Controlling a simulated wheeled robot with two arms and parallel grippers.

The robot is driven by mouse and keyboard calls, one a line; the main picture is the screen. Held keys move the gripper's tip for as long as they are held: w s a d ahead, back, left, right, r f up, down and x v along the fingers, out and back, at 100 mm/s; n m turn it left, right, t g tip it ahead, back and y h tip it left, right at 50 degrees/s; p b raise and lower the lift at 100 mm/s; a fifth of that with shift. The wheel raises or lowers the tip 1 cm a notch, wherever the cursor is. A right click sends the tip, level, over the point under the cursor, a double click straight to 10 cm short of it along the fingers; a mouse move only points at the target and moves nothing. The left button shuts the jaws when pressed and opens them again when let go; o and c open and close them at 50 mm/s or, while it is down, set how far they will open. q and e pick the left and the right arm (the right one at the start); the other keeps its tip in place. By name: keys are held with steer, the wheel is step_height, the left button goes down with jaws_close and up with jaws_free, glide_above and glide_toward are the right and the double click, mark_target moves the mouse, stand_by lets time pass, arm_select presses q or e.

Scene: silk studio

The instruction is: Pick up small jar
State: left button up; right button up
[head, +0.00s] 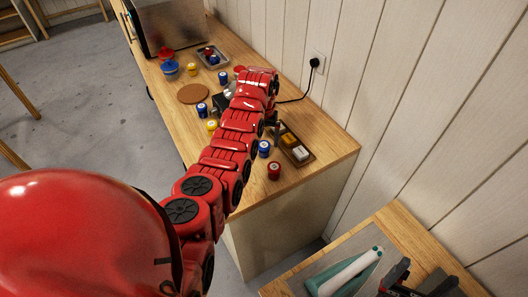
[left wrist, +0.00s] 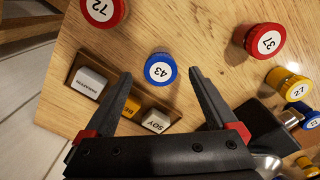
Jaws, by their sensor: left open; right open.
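Several small jars with coloured lids stand on the wooden counter; the task does not say which one is meant. A blue-lidded jar marked 43 (left wrist: 160,68) is between the fingertip directions of my open left gripper (left wrist: 160,74) in the left wrist view, apart from both fingers. It appears to be the blue jar (head: 264,148) in the head view. A red-lidded jar marked 72 (left wrist: 102,10) stands nearby, also seen in the head view (head: 274,170). In the head view the left gripper (head: 272,128) is mostly hidden by its arm. My right gripper (head: 420,280) is open and empty, lower right.
A wooden tray (head: 305,157) of labelled wax blocks lies beside the blue jar. A lower table with a teal-and-white object (head: 345,272) is front right. The wall borders the counter.

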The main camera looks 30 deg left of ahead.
mark_target(264, 145)
arm_select(q)
steer(key=shift+f, duration=0.65)
step_height(264, 145, down, 5)
steer(key=shift+r+b, duration=0.2)
steer(key=shift+b, duration=0.75)
steer(key=shift+w+r, duration=0.1)
jaws_close()
